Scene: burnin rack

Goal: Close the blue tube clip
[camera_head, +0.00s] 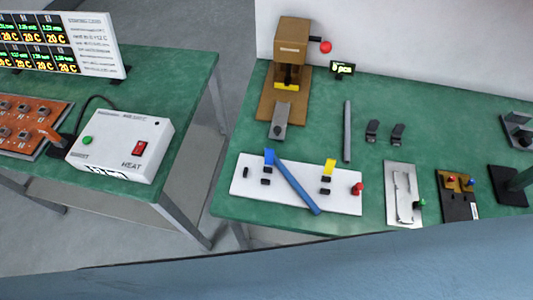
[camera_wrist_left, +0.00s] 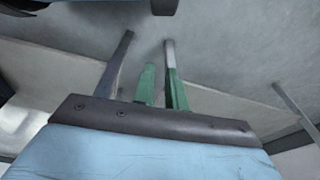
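The white board (camera_head: 297,200) lies near the front edge of the right green table. A small blue clip flap (camera_head: 269,156) stands raised at its back left, above small black blocks. The blue tube (camera_head: 297,187) lies slantwise over the board, from beside the blue flap to the front edge. A yellow flap (camera_head: 329,166) stands raised to the right, also above black blocks. No gripper shows in the head view. In the left wrist view, dark parts at the top edge may belong to my left gripper; its fingers cannot be made out.
A red knob (camera_head: 358,188) is at the board's right end. A grey rod (camera_head: 347,131), two black clips (camera_head: 384,132) and a brown press (camera_head: 291,48) stand behind. A metal plate (camera_head: 403,194) lies right. A heater box (camera_head: 121,145) stands on the left table, across a gap.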

